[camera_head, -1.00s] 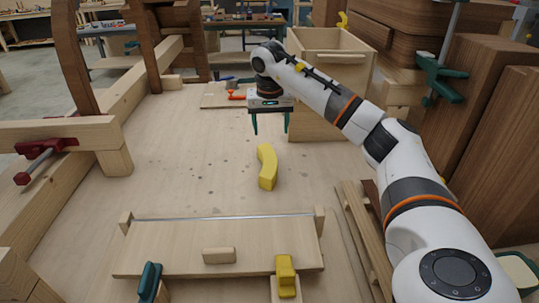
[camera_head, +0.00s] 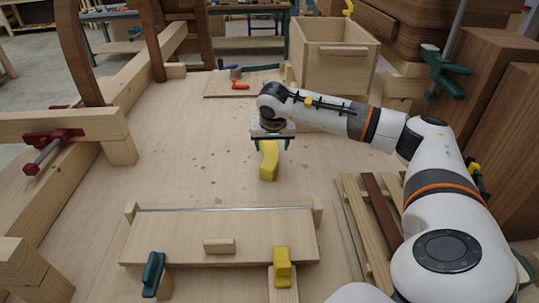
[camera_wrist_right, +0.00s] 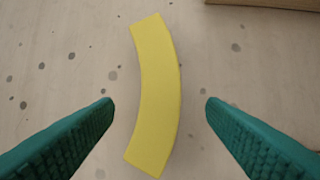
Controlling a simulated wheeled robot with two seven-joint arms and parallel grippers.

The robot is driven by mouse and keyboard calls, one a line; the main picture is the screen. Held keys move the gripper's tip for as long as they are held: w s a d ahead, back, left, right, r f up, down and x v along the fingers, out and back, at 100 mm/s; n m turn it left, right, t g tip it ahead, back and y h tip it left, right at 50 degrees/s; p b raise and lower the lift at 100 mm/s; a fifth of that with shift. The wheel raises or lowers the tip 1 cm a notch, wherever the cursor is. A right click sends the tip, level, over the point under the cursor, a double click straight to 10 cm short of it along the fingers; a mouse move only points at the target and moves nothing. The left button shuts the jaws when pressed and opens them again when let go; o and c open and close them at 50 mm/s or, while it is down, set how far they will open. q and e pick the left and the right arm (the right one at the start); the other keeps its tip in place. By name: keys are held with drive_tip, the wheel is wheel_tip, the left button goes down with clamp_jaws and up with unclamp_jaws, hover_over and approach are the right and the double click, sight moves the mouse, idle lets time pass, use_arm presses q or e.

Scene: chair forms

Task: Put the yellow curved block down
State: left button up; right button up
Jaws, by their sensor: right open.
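The yellow curved block (camera_head: 269,162) lies on the pale wooden worktop in the middle of the head view. In the right wrist view the curved block (camera_wrist_right: 157,95) lies between the two green fingers, with a gap on each side. My right gripper (camera_head: 272,146) is open and above the block, its fingers to either side of the block's far part. The fingers (camera_wrist_right: 158,105) do not touch the block. The gripper hides part of the block's far end in the head view. My left gripper is not in view.
A wooden board with a metal strip (camera_head: 222,235) lies in front, with a small wood block (camera_head: 219,246) and a yellow clamp piece (camera_head: 282,262). An open wooden box (camera_head: 335,55) stands behind. A tool board (camera_head: 225,90) lies at the back. The worktop left of the block is clear.

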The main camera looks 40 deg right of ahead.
sight(271, 151)
drive_tip(key=x, duration=0.1)
drive_tip(key=p+x, duration=0.1)
drive_tip(key=x, duration=0.2)
drive_tip(key=shift+w+d+p, duration=0.3)
drive_tip(key=shift+w, duration=0.05)
drive_tip(key=shift+w+f, duration=0.1)
drive_tip(key=shift+f, duration=0.2)
drive_tip(key=shift+r, duration=0.1)
drive_tip(key=c, duration=1.2)
